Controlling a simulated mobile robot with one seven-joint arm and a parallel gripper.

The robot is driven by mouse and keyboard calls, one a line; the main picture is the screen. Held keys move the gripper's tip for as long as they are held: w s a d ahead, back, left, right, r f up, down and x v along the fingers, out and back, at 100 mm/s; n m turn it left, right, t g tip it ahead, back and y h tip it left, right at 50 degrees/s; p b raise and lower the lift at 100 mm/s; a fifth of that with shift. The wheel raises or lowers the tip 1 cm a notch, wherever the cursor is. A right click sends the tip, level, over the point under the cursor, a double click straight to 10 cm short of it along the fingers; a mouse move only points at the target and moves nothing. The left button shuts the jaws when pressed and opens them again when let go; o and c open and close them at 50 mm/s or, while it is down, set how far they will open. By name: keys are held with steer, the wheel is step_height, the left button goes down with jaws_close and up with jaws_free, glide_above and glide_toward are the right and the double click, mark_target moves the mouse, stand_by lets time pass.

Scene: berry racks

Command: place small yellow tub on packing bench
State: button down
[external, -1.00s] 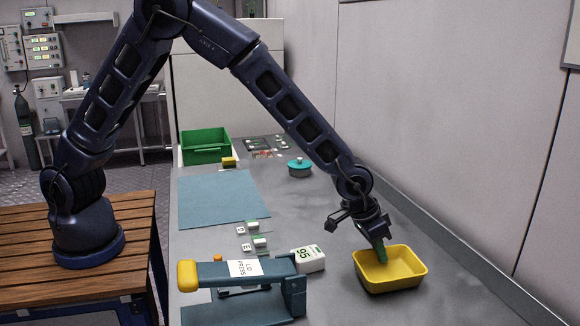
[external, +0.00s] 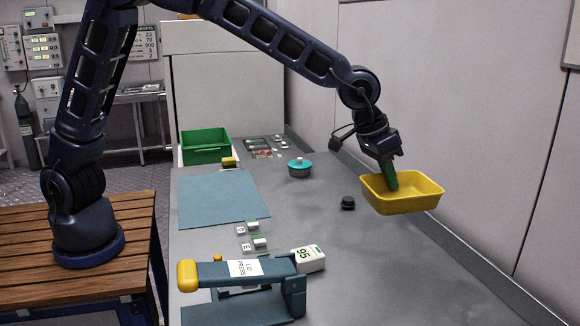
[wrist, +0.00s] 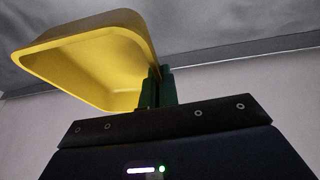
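The small yellow tub (external: 405,203) is an open rectangular tub held in the air above the right side of the grey packing bench (external: 300,222). The tub looks roughly level in the external view. In the wrist view the tub (wrist: 90,60) fills the upper left and the green fingers (wrist: 158,88) pinch its edge. The inside of the tub that shows looks empty.
A small black knob-like object (external: 348,203) stands below and left of the tub. A teal lidded pot (external: 300,168), a green crate (external: 205,147), a blue mat (external: 222,197), a white box marked 95 (external: 308,259) and a lid press (external: 245,285) stand on the bench. The front right is clear.

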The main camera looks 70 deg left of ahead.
steer(key=a+m+h, duration=0.1)
steer(key=a+m, duration=0.2)
steer(key=a, duration=1.4)
steer(key=m+g+h, duration=0.2)
steer(key=m+g, duration=0.4)
steer(key=m, duration=0.8)
glide_above(236, 185)
steer(key=a, duration=0.2)
steer(key=f, duration=1.9)
steer(key=shift+w+d+f, duration=0.1)
steer(key=shift+w+f, duration=0.1)
steer(key=shift+w, duration=0.05)
steer(key=shift+f, duration=0.15)
